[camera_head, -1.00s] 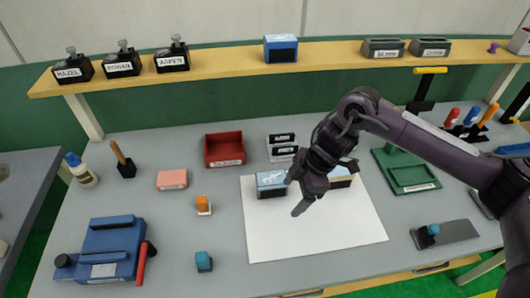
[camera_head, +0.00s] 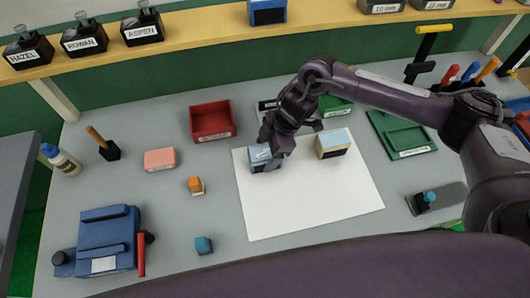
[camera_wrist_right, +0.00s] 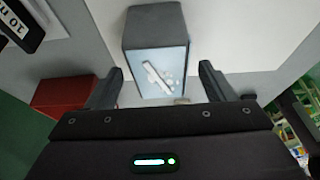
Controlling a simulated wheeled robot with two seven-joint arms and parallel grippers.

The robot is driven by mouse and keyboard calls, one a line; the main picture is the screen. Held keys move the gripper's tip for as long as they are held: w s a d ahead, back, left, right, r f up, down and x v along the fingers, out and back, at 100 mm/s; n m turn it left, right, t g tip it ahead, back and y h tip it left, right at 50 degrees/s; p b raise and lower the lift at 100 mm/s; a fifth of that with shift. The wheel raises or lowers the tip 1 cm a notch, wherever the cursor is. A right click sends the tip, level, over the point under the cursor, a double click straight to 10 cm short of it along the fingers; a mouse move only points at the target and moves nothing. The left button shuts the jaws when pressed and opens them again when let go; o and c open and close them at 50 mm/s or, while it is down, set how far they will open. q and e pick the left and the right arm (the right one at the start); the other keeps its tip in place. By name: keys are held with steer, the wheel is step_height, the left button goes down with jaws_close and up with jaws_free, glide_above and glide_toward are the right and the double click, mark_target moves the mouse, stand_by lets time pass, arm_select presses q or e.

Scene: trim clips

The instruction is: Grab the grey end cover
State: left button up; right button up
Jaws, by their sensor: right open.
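A small box with dark grey sides and a light blue pictured face (camera_head: 261,155) stands on the white sheet, toward its upper left corner. It shows large in the right wrist view (camera_wrist_right: 157,52), between and just beyond the fingertips. My right gripper (camera_head: 272,148) is at this box, partly covering it. In the wrist view its two fingers (camera_wrist_right: 158,82) are apart with nothing held between them. No thing in view can be surely told as the grey end cover; this box has grey sides. My left gripper is out of view.
A second box with a cream and blue top (camera_head: 333,143) stands on the sheet (camera_head: 310,195) to the right. A red bin (camera_head: 212,121) is behind left, a green tray (camera_head: 402,133) at right. The sheet's front part is clear.

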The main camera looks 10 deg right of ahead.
steer(key=shift+a+f, duration=0.25)
steer(key=shift+f, duration=0.45)
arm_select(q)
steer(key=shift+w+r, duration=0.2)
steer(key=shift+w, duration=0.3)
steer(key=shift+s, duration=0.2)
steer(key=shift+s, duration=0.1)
arm_select(e)
steer(key=shift+f, duration=0.2)
steer(key=shift+c, duration=0.3)
steer(key=c, duration=1.1)
steer(key=shift+o, duration=0.2)
steer(key=shift+r, duration=0.1)
